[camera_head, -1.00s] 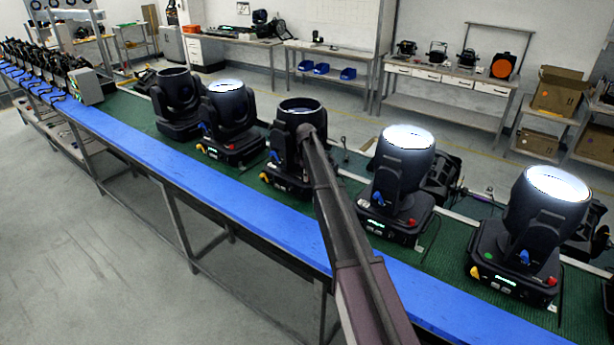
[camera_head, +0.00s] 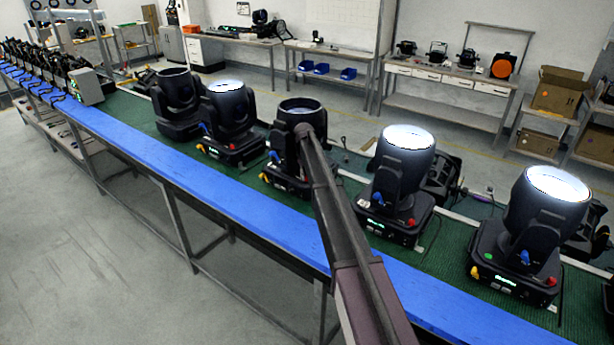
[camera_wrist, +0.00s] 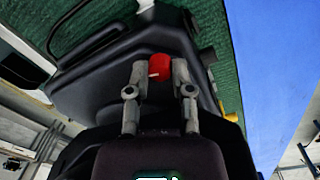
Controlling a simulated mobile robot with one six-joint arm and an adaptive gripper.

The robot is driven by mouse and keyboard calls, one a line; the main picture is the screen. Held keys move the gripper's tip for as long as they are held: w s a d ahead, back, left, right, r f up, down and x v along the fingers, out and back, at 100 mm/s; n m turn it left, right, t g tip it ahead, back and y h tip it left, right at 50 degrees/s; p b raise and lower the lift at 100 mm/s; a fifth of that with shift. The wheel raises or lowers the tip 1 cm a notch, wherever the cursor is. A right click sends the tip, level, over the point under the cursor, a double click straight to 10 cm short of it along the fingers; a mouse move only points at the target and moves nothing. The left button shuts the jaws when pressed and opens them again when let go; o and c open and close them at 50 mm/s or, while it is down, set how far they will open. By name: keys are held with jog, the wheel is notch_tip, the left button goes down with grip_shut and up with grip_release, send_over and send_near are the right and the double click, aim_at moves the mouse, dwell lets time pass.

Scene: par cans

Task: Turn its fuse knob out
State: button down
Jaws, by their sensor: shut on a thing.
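The moving-head light behind my arm (camera_head: 300,107) stands on the green bench top, with its lens dark. In the wrist view its black base (camera_wrist: 115,72) fills the middle. My gripper (camera_wrist: 160,74) is shut on a red knob (camera_wrist: 159,66) on that base, one finger on each side. The knob has a short pale mark on its face. In the head view my arm hides the gripper tips and this knob. A yellow part (camera_head: 263,177) and a blue part (camera_head: 274,157) show on the same light.
Lit lights stand to the left (camera_head: 228,108) and right (camera_head: 402,170), with another lit one (camera_head: 540,215) farther right. A dark one (camera_head: 175,100) stands at the far left. A blue strip (camera_head: 215,195) runs along the bench's front edge. The floor in front is clear.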

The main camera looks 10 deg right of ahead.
jog(key=shift+s+m, duration=0.1)
jog(key=shift+m, duration=2.2)
jog(key=c, duration=0.5)
grip_release()
jog(key=shift+n, duration=0.3)
